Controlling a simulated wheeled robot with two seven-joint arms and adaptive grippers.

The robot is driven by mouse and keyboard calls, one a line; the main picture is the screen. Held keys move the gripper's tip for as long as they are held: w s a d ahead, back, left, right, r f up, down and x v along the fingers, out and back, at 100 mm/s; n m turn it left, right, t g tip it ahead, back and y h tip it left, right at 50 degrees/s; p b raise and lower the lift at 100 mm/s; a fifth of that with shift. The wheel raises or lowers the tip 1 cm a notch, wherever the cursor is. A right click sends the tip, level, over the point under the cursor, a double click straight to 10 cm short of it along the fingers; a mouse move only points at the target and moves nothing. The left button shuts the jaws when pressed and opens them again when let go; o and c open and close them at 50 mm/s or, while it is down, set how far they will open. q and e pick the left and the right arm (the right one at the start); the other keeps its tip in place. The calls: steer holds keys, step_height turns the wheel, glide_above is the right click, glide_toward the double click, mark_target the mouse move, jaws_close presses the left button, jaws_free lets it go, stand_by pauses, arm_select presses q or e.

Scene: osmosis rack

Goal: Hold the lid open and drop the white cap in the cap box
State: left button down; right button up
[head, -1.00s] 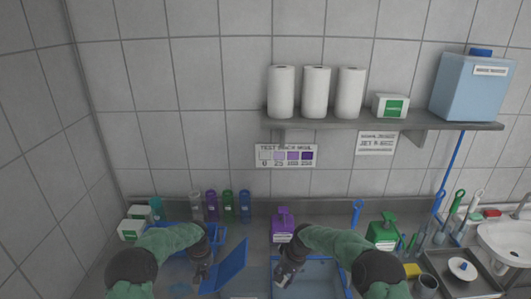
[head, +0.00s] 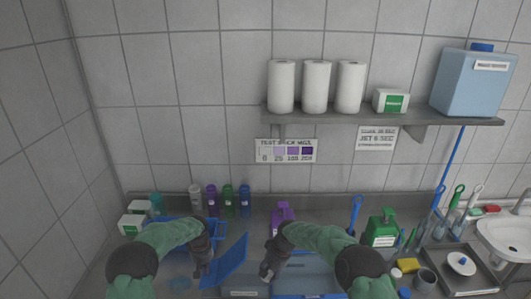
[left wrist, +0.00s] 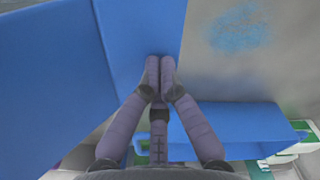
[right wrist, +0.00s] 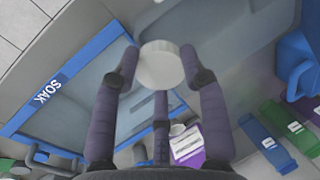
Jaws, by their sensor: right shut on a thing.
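The round white cap (right wrist: 160,66) is between the fingertips of my right gripper (right wrist: 160,68), which is shut on it. In the head view my right gripper (head: 267,273) is just right of the blue lid (head: 237,260), which stands open and tilted. A pale box front with a label (head: 243,293) shows below the lid; the box's inside is hidden. My left gripper (head: 202,268) is on the lid's left side. In the left wrist view its fingertips (left wrist: 160,62) are together against the blue panel (left wrist: 140,30); the exact contact is unclear.
A blue-rimmed tub marked SOAK (right wrist: 60,82) lies close to my right gripper. A purple bottle (head: 282,216) and a blue rack (head: 172,236) stand behind. A light blue patch (left wrist: 240,28) lies on the counter by my left gripper. Green jug (head: 381,229) stands right.

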steer(key=shift+a+f, duration=0.15)
steer(key=shift+a, duration=1.25)
steer(key=o, duration=0.7)
steer(key=shift+o, duration=0.2)
steer(key=shift+d, duration=0.1)
steer(key=s+d+r, duration=0.2)
steer(key=d+r, duration=0.2)
steer(key=d, duration=0.6)
steer(key=shift+d, duration=0.4)
arm_select(q)
step_height(320, 180, up, 10)
steer(key=a, duration=0.1)
stand_by(2.5)
